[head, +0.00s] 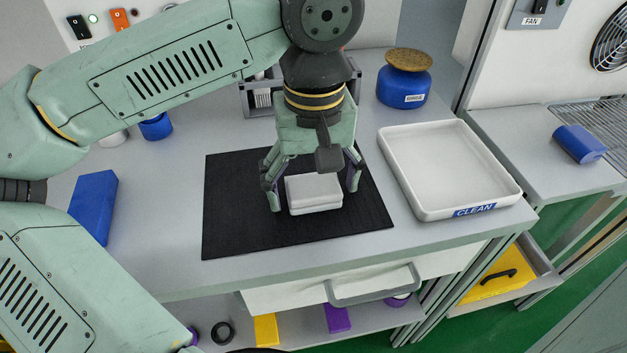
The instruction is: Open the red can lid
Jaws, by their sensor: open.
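I see no red can and no red lid in the head view. My gripper (313,197) points down over the black mat (235,215), with its fingers open. One finger is on each side of a small white box (314,186) with a seam around it, which appears to rest on the mat. A gap shows at the left side of the box; I cannot tell whether the right finger touches it. My wrist hides part of the area behind.
A white tray (447,211) marked CLEAN stands to the right, with a blue jar (404,88) behind it. A blue block (93,207) lies at the left. A grey rack (247,99) stands behind my gripper. A drawer handle (375,288) sticks out in front.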

